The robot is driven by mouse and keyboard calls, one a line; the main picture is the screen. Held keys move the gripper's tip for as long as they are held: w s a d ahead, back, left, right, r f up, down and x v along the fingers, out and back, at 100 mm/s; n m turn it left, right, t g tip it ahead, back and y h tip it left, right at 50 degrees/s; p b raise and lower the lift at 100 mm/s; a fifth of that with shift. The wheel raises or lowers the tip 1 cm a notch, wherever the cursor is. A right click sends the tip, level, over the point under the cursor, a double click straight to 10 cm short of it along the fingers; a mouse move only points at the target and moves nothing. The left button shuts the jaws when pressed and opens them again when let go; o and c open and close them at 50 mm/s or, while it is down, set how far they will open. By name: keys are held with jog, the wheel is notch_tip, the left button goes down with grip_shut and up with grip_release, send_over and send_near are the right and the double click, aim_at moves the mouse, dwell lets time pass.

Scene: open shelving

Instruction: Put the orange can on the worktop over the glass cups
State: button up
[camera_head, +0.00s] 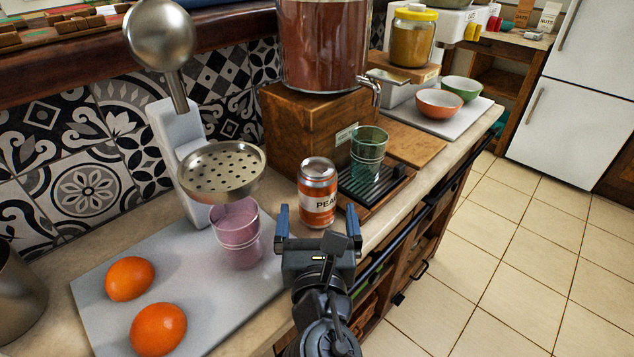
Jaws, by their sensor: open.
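The orange can (317,177) with a silver top and a white label stands upright on the worktop (283,213), between the two glass cups. The green glass cup (369,150) stands on a black slatted drip tray to the right of the can.
Two oranges (130,278) (158,328) lie on the grey board (205,318). A wooden dispenser (290,135) with a red-filled container stands behind the can. Two bowls (439,103) (461,88) sit farther back right. The worktop's front edge runs close to my gripper.

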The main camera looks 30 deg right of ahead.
aim_at(322, 166)
jog(key=x, duration=0.7)
jog(key=shift+w+d, duration=0.15)
jog(key=shift+w, duration=0.1)
jog(key=c, duration=1.4)
jog(key=shift+r+p, duration=0.35)
jog(key=shift+r, duration=0.3)
jog(key=shift+c, duration=0.2)
jog(key=r, duration=0.2)
jog(key=r+p, duration=0.1)
jog(key=shift+s+d+r, duration=0.2)
jog(key=shift+d+r, duration=0.05)
jog(key=shift+d, duration=0.05)
jog(key=s+d+r+p, duration=0.2)
jog(key=s+d+r, duration=0.3)
jog(key=d, duration=0.4)
jog(key=shift+s+d+r+p, duration=0.25)
jog(key=shift+s+r+p, duration=0.15)
jog(key=shift+r, duration=0.25)
